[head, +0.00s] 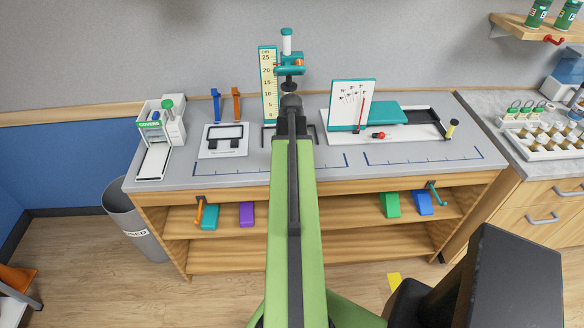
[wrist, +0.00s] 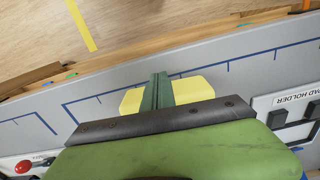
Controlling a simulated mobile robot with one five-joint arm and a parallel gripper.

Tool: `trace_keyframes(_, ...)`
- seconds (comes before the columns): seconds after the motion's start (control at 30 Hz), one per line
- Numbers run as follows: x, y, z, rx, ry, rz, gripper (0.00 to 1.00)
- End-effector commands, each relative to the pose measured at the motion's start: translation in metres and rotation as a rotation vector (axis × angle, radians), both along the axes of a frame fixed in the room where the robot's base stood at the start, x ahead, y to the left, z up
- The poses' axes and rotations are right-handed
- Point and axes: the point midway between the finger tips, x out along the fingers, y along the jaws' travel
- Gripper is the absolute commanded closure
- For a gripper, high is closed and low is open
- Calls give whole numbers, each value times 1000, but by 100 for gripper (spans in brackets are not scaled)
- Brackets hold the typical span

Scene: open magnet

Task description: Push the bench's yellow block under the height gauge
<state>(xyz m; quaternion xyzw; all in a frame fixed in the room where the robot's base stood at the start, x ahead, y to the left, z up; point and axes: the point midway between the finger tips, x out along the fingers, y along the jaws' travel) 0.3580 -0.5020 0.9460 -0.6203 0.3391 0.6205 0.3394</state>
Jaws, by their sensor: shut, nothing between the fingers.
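The yellow block (wrist: 192,88) lies on the grey bench top (wrist: 235,95) in the wrist view, with its two ends showing on either side of my fingers. My gripper (wrist: 157,88) is shut, with its dark green fingers across the middle of the block. I cannot tell whether they touch it. The height gauge stands at the back of the bench in the head view, with a cream centimetre scale (head: 268,85) and a teal carriage (head: 289,68). My arm covers the gauge's lower middle and hides the block in that view.
A pad holder (head: 223,140) is left of the gauge, and a covers dispenser (head: 160,125) is farther left. A white board (head: 351,105) with a teal block and a red knob (head: 379,135) is at right. Blue lines (head: 420,157) mark the bench's front part.

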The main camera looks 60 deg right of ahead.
Motion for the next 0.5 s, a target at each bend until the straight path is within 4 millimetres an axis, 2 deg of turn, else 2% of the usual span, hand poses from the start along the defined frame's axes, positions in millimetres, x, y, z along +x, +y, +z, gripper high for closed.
trace_keyframes(0.27, 1, -1, 0, 0, 0, 0, 100)
trace_keyframes(0.37, 9, -14, 0, 0, 0, 0, 100)
trace_keyframes(0.5, 30, -47, 0, 0, 0, 1, 100)
